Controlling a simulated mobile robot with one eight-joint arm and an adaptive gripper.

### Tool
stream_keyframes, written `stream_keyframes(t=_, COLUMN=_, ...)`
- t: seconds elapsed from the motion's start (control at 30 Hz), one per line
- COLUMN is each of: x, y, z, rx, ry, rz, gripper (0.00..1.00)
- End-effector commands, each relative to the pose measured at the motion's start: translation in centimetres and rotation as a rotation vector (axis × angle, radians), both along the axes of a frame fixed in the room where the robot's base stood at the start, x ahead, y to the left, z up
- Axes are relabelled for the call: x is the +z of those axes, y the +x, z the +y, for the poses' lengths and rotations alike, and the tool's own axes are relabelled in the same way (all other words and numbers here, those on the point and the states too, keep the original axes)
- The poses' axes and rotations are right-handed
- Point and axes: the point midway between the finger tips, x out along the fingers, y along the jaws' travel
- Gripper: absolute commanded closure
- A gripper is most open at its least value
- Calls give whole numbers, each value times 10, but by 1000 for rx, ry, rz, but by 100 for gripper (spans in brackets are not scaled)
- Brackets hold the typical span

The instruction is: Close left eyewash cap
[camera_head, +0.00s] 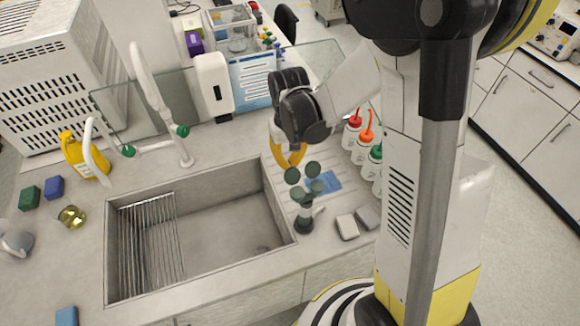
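The eyewash (304,213) is a dark green fixture standing on the counter just right of the sink. Its head shows several round dark green discs. The left upper disc (292,175) and right upper disc (313,169) stand above two lower ones, which look like the spray heads with their caps raised. I cannot tell the exact cap angle. My gripper (288,164) has yellow fingers and points down just behind and above the eyewash's left disc. It appears apart from the eyewash. The finger gap is too small to judge, and I see nothing held.
The sink (200,187) with a wire rack (150,245) lies to the left. Wash bottles (364,135) with coloured tops stand to the right, close to my arm. Two grey blocks (347,227) lie right of the eyewash. A white tap (152,85) stands behind the sink.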

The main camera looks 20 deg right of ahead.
Motion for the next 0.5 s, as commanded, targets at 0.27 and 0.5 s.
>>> stream_keyframes(t=0.27, x=-6, y=0, z=0, rx=0, ry=0, rz=0, gripper=100)
stream_keyframes(t=0.5, x=-13, y=0, z=0, rx=0, ry=0, rz=0, gripper=100)
